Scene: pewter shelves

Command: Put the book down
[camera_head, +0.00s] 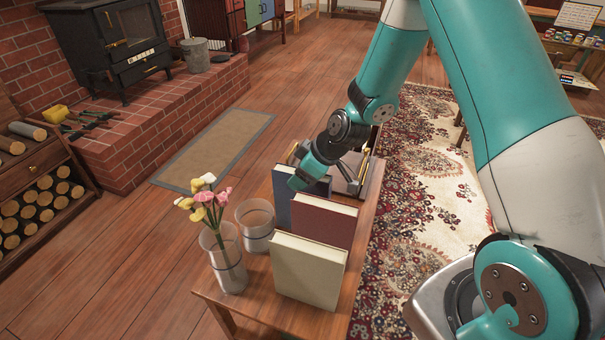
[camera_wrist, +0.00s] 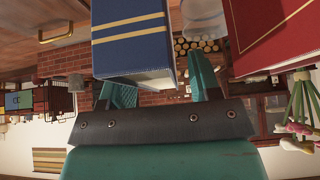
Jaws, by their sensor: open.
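A blue book (camera_head: 285,205) stands upright on the wooden table. In the wrist view, the blue book (camera_wrist: 133,38) shows gold bands and pale page edges. My gripper (camera_head: 303,178) is at its top edge. In the wrist view my gripper (camera_wrist: 162,85) has its two teal fingers apart, with the near edge of the blue book at the gap between them. I cannot tell whether either finger touches it. A red book (camera_head: 322,221) and a cream book (camera_head: 307,270) stand upright in front of the blue one. The red book also shows in the wrist view (camera_wrist: 262,35).
The wooden table (camera_head: 210,293) also holds an empty clear cup (camera_head: 256,226) and a glass with flowers (camera_head: 226,262), left of the books. A metal-framed holder (camera_head: 358,172) stands behind my gripper. A patterned rug (camera_head: 430,190) lies right of the table.

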